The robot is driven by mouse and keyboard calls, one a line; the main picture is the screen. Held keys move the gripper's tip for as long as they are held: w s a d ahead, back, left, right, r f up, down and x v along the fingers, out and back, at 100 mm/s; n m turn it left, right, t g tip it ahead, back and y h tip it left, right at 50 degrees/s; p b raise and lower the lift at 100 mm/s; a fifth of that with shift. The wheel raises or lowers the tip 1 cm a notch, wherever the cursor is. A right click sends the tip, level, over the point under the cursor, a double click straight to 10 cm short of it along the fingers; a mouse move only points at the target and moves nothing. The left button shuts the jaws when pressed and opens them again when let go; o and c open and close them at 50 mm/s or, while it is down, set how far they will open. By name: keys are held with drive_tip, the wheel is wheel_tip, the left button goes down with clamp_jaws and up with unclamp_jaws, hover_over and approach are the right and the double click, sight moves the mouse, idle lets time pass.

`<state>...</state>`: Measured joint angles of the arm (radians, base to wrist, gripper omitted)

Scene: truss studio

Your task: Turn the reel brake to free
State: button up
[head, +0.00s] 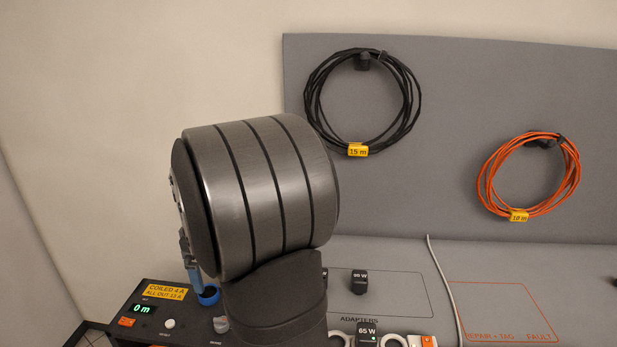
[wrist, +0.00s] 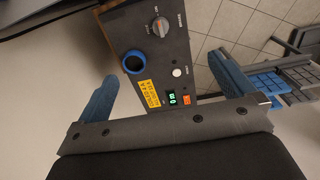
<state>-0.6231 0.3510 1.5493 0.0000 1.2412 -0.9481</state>
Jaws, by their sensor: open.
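The reel brake is a grey round knob with an orange mark (wrist: 160,27) on a dark panel, at the top of the wrist view. In the head view the knob (head: 221,324) shows partly beside my arm. My gripper (wrist: 162,69) is open and empty, with its blue fingers spread over the panel, and the knob lies beyond the fingertips, apart from them. In the head view my arm hides most of the gripper; only a blue finger (head: 192,270) shows.
The panel also has a blue-rimmed round opening (wrist: 135,62), a white button (wrist: 177,72), a green "0 m" display (wrist: 172,97), an orange switch (wrist: 187,99) and a yellow label (wrist: 151,94). Black (head: 312,100) and orange (head: 485,185) cable coils hang behind. Adapters (head: 359,282) stand right.

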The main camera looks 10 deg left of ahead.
drive_tip(key=c, duration=0.8)
wheel_tip(320, 180, down, 19)
drive_tip(key=m, duration=1.8)
drive_tip(key=shift+a+f, duration=0.1)
drive_tip(key=c, duration=1)
